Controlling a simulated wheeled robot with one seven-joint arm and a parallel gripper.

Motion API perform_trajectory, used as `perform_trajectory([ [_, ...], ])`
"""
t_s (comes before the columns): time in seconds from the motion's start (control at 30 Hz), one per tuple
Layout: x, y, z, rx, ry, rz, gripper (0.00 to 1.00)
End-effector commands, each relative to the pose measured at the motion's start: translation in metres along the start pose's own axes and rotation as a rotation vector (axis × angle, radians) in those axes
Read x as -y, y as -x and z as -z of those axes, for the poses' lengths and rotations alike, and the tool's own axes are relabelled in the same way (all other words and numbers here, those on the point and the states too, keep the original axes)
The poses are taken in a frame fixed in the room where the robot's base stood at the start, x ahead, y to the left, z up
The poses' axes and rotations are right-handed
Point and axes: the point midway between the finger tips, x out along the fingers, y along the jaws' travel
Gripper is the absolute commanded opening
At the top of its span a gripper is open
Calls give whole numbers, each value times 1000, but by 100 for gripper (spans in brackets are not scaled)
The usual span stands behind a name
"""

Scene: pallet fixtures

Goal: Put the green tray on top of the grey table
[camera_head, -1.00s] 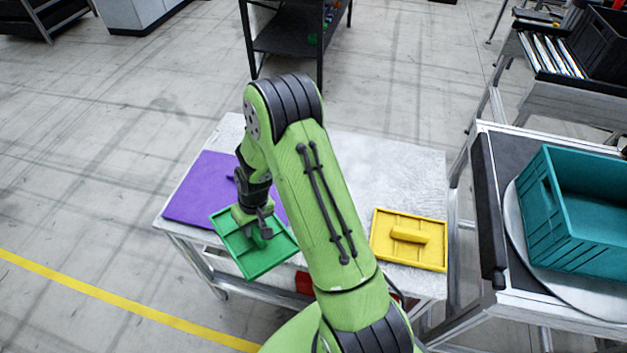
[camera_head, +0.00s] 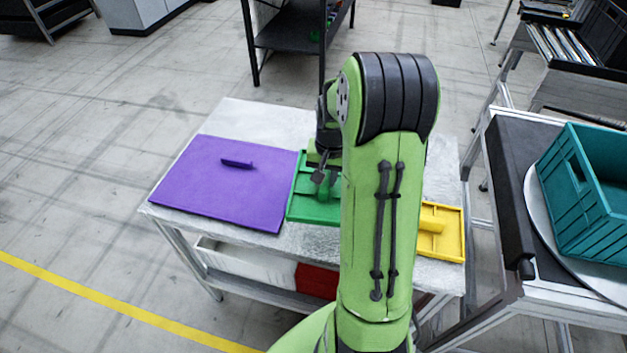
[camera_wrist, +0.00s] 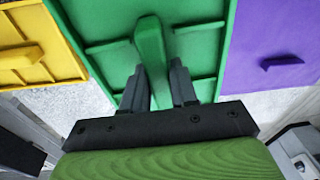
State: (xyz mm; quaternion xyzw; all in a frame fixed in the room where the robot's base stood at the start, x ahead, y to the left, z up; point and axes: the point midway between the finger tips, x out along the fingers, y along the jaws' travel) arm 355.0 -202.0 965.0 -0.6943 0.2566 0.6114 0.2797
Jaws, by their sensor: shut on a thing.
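The green tray (camera_head: 312,208) is at the middle of the grey table (camera_head: 240,118), between a purple panel and a yellow tray. My arm hides its right part in the head view. My gripper (camera_head: 322,182) is shut on the tray's raised middle handle. In the wrist view, the fingers of my gripper (camera_wrist: 160,85) stand on both sides of the handle of the green tray (camera_wrist: 100,28). The tray looks about level, over or on the tabletop; I cannot tell whether it touches the surface.
The purple panel (camera_head: 215,190) with a small handle lies on the left of the table. The yellow tray (camera_head: 452,245) lies on the right, partly behind my arm. A teal crate (camera_head: 575,200) stands on a round plate farther right. The table's back part is clear.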

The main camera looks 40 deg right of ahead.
Motion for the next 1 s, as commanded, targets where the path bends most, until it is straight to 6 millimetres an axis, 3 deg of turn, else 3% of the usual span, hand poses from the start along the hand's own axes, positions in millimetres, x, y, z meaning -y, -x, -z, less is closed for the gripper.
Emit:
perform_trajectory([
  [0.1, -24, 2, 3, -13, -98, -13, 0],
  [0.2, -33, 4, 3, -13, -132, -19, 0],
  [0.4, -37, -39, -2, -8, -137, -19, 0],
  [0.73, -40, -90, -7, -10, -135, -19, 0],
  [1.0, -40, -92, -6, -14, -135, -19, 0],
])
